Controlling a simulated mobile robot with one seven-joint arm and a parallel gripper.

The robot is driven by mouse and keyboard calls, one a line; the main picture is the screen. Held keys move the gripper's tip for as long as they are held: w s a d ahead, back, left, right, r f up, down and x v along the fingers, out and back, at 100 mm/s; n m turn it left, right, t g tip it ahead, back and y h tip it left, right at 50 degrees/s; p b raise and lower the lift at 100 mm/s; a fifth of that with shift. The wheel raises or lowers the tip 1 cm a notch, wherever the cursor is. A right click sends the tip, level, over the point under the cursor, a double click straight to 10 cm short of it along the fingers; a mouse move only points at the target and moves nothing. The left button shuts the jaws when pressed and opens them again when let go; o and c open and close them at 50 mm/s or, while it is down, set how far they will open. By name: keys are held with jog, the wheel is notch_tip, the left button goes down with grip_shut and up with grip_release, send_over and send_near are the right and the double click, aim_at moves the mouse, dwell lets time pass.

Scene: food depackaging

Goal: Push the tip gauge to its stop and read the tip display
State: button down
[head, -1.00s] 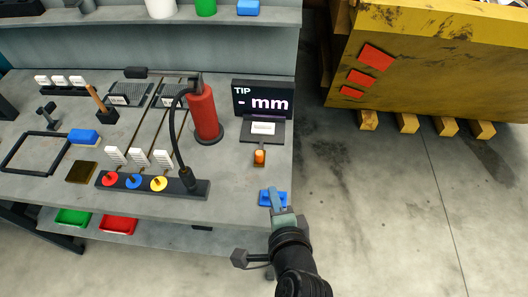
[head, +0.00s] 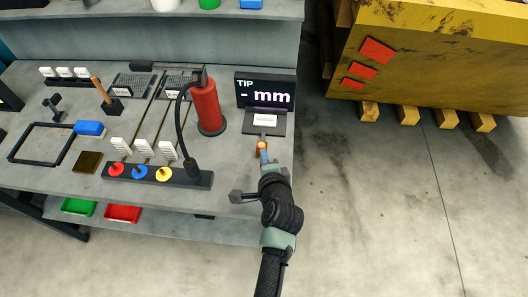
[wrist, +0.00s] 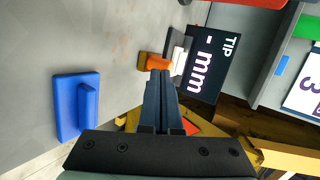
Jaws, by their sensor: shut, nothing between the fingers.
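The tip display (head: 265,92) is a dark panel at the back right of the bench, reading "TIP - mm"; it also shows in the wrist view (wrist: 207,62). In front of it is a dark base with a white label (head: 264,119). The tip gauge's orange knob (head: 261,147) sticks out of the base's front; it also shows in the wrist view (wrist: 155,61). My gripper (head: 264,157) is shut and empty, with its fingertips right at the orange knob. In the wrist view the fingertips (wrist: 160,74) partly overlap the knob; I cannot tell whether they touch.
A red cylinder (head: 206,108) with a black hose stands left of the display. A blue block with a handle (wrist: 76,105) lies on the bench near my gripper. Colored round pegs (head: 139,173) sit on a dark rail. The bench's right edge is close to my arm.

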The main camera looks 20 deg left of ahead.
jog(key=shift+w+a, duration=0.2)
jog(key=shift+w, duration=0.1)
